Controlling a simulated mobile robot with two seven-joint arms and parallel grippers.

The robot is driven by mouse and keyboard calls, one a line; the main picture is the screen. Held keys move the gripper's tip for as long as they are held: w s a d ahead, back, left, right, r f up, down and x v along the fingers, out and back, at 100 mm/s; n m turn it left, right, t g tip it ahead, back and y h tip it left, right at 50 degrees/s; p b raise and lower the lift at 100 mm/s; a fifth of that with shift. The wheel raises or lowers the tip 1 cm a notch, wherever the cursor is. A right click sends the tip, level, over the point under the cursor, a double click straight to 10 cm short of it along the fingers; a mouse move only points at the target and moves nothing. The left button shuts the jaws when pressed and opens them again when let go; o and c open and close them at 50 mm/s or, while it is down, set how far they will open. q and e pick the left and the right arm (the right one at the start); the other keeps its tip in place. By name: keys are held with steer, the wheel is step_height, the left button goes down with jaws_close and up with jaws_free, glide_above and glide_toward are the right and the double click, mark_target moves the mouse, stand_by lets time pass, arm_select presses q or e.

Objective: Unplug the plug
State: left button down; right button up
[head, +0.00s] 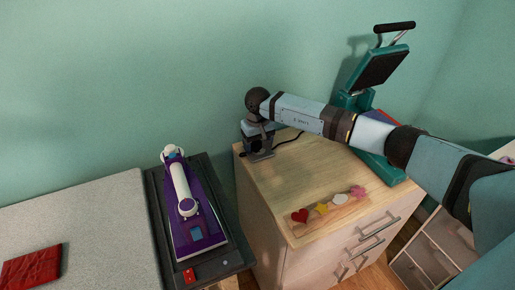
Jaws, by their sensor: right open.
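My right arm reaches in from the right over a light wooden cabinet (272,178). Its dark round wrist is at the cabinet's back left corner, and my right gripper (259,143) points down there. The gripper is open. A black cable (291,138) runs from beside the gripper to the right across the cabinet top. The plug cannot be clearly made out, as the dark parts at the gripper blend together; I cannot tell whether the fingers touch it. My left gripper is not in view.
A teal heat press (381,65) stands on the cabinet behind my arm. Heart, star and flower patches (321,207) lie near the front edge. A purple and white iron (187,211) rests on a dark stand left of the cabinet, beside a grey board (95,222) with red fabric (31,266).

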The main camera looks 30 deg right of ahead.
steer(key=shift+a+f+b, duration=0.15)
steer(key=shift+a+b, duration=0.25)
steer(key=shift+b, duration=0.1)
stand_by(0.8)
steer(key=c, duration=1.1)
steer(key=shift+w+r+p, duration=0.2)
steer(key=shift+r+p, duration=1.25)
steer(key=shift+r, duration=1.7)
steer(key=shift+d, duration=0.1)
